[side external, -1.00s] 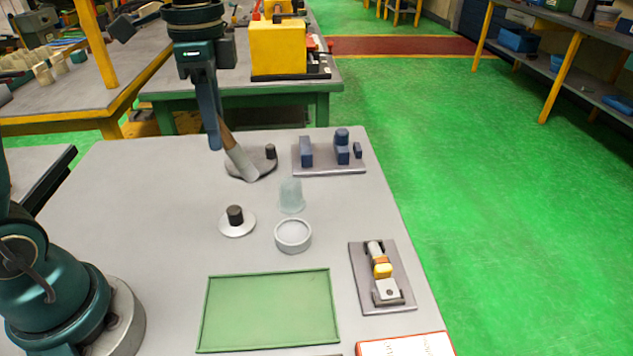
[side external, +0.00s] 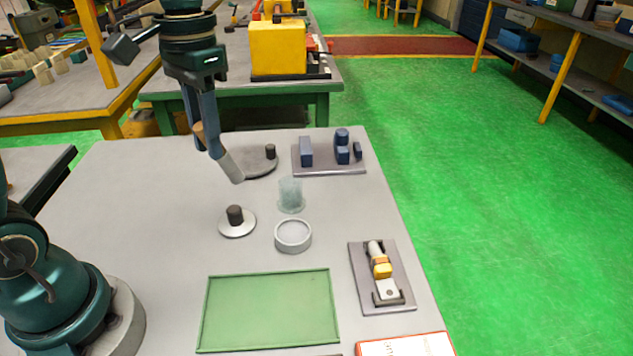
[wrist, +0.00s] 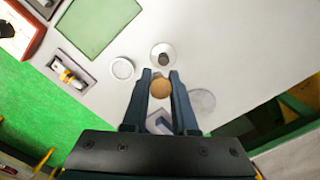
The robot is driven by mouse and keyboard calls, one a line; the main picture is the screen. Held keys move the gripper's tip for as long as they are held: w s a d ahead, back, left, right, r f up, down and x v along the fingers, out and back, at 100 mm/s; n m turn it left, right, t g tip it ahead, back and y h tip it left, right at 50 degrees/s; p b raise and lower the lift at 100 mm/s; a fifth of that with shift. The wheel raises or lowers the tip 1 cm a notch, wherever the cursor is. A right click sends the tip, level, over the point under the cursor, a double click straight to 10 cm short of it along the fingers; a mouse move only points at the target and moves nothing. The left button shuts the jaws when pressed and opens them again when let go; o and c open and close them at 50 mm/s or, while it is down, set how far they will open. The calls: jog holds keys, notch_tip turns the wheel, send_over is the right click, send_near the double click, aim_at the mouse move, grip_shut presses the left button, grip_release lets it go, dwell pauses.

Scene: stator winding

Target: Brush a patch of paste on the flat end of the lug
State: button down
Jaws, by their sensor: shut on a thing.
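My gripper (side external: 205,148) is shut on a brush (side external: 228,167) with a wooden handle and pale grey lower end. It holds the brush tilted above the table, apart from the lug. In the wrist view, the round tan handle end (wrist: 161,88) shows between the fingers (wrist: 160,76). The lug (side external: 388,289) has a flat end with a small hole. It lies in a grey fixture at the right with a yellow band (side external: 382,270) behind the flat end; the fixture also shows in the wrist view (wrist: 56,66). A shallow round pale dish (side external: 293,247) stands on the table.
A translucent cup (side external: 290,195) stands behind the dish. A pale disc with a black knob (side external: 236,217) lies left of it. A dark grey disc (side external: 259,163) and a plate with blue blocks (side external: 330,170) lie at the back. A green mat (side external: 270,310) lies in front.

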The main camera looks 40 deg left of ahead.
dwell(0.4)
jog(key=n, duration=0.1)
jog(key=w+n, duration=0.1)
jog(key=shift+d+n+g+h, duration=0.1)
jog(key=shift+n+g+h, duration=0.2)
jog(key=w+d+n+t+h, duration=0.1)
jog(key=w+d+n+h, duration=0.1)
jog(key=w+d+n, duration=0.8)
jog(key=s+d+f+n+h, duration=0.1)
jog(key=s+d+n, duration=0.1)
jog(key=d, duration=0.6)
jog(key=s+d+f+n+t+h, duration=0.1)
jog(key=s+d+n, duration=0.2)
jog(key=d, duration=0.5)
jog(key=shift+s+d+t, duration=0.15)
jog(key=shift+d+t, duration=0.15)
jog(key=shift+f, duration=2.35)
jog(key=shift+f, duration=0.65)
